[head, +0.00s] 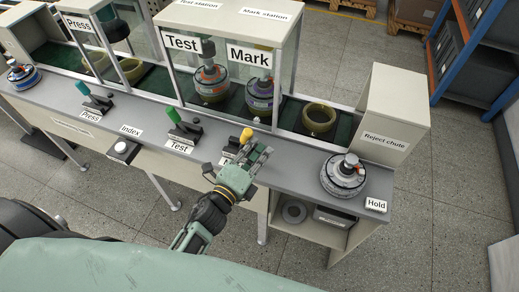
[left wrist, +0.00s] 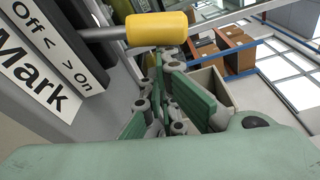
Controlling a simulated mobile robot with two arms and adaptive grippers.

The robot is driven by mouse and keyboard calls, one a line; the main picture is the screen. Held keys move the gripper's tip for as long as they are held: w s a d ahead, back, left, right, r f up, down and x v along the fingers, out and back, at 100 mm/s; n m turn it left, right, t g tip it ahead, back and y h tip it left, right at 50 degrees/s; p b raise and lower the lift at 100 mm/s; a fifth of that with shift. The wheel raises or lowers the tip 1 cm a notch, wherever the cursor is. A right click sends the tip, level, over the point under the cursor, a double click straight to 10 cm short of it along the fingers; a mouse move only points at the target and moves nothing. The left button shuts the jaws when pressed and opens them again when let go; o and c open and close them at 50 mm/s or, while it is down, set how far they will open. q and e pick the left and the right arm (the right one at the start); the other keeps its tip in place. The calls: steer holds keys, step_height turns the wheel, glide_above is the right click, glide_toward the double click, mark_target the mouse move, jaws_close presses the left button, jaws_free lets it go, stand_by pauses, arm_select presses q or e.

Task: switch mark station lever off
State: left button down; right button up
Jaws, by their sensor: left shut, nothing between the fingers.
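The mark station lever has a yellow knob (head: 246,134) and stands on the bench's front ledge, in front of the glass case labelled Mark. In the left wrist view its yellow knob (left wrist: 157,28) sits at the end of a grey shaft, above the fingers. The lever's plate (left wrist: 50,45) reads Off, On and Mark. My left gripper (head: 262,152) is shut and empty, just beside and in front of the lever in the head view. In the left wrist view its green-padded fingers (left wrist: 165,95) lie close under the knob; whether they touch it cannot be told. My right gripper is out of view.
The test lever (head: 183,128) and the press lever (head: 92,99), with green knobs, stand to the left. A hub motor (head: 343,177) sits at right by the Hold label. The reject chute (head: 385,115) rises behind it. Ledge between the mark lever and motor is clear.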

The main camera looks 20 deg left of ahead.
mark_target(244, 136)
arm_select(q)
steer(key=a+r+n, duration=0.1)
steer(key=n, duration=0.1)
steer(key=a+r+n, duration=0.1)
steer(key=shift+a+n+t+p, duration=0.25)
steer(key=shift+n+t+p, duration=0.05)
steer(key=shift+n+p, duration=0.1)
steer(key=shift+w+a+r+n+t, duration=0.15)
steer(key=shift+a+r+n, duration=0.1)
steer(key=shift+a+n, duration=0.55)
steer(key=shift+s+a+r+n+t, duration=0.15)
steer(key=shift+a+n, duration=0.3)
steer(key=shift+n, duration=0.55)
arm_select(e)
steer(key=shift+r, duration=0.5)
arm_select(q)
steer(key=shift+w+r, duration=0.1)
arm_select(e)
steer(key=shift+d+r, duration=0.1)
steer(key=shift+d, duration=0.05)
